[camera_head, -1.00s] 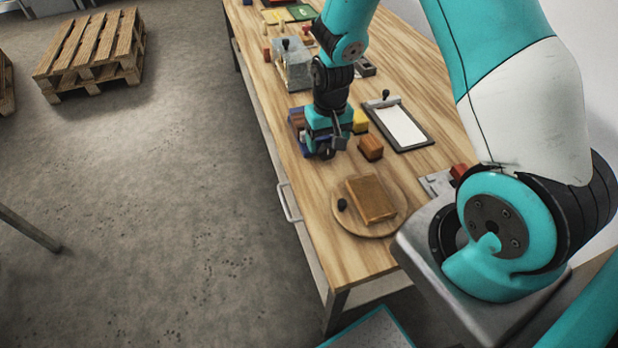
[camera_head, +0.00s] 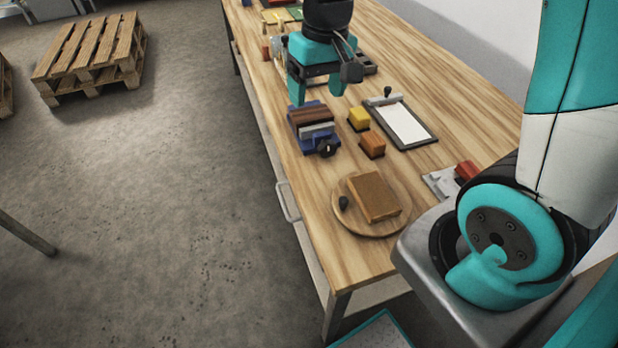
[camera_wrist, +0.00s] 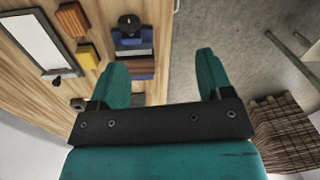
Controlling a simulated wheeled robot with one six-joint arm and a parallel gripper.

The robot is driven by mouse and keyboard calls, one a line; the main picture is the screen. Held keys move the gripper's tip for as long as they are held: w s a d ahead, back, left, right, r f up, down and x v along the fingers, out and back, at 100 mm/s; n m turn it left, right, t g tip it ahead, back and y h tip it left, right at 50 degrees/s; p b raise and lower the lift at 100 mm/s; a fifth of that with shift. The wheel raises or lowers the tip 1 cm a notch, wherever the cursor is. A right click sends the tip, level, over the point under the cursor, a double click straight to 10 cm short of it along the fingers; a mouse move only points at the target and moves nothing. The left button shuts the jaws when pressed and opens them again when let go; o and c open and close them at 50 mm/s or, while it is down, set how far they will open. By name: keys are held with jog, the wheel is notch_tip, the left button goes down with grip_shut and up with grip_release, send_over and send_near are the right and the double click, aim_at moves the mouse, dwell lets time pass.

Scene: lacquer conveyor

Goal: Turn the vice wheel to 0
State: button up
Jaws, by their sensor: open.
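The blue vice (camera_head: 313,127) stands near the left edge of the wooden table, with a brown block and a grey piece between its jaws. Its dark wheel (camera_head: 327,148) is on the near side; the number it shows is too small to read. The vice also shows in the wrist view (camera_wrist: 134,64), with the wheel (camera_wrist: 129,22) at the top. My gripper (camera_head: 317,92) is open and empty, above and behind the vice and apart from it. In the wrist view its two teal fingers (camera_wrist: 163,72) are spread wide.
A yellow block (camera_head: 359,118) and an orange-brown block (camera_head: 372,145) lie right of the vice. Beyond them is a clipboard (camera_head: 402,123). A round board (camera_head: 360,228) with a brown block (camera_head: 374,197) and a dark knob lies nearer. The table's left edge is close to the vice.

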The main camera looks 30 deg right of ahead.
jog(key=s+a+n+y+b, duration=0.1)
jog(key=s+a+n+b, duration=0.2)
jog(key=s+a, duration=0.2)
jog(key=s+a+n+y+b, duration=0.1)
jog(key=s+a+n+b, duration=0.2)
jog(key=s+a, duration=0.3)
jog(key=s, duration=0.5)
jog(key=shift+n+y, duration=0.4)
jog(key=shift+r, duration=0.1)
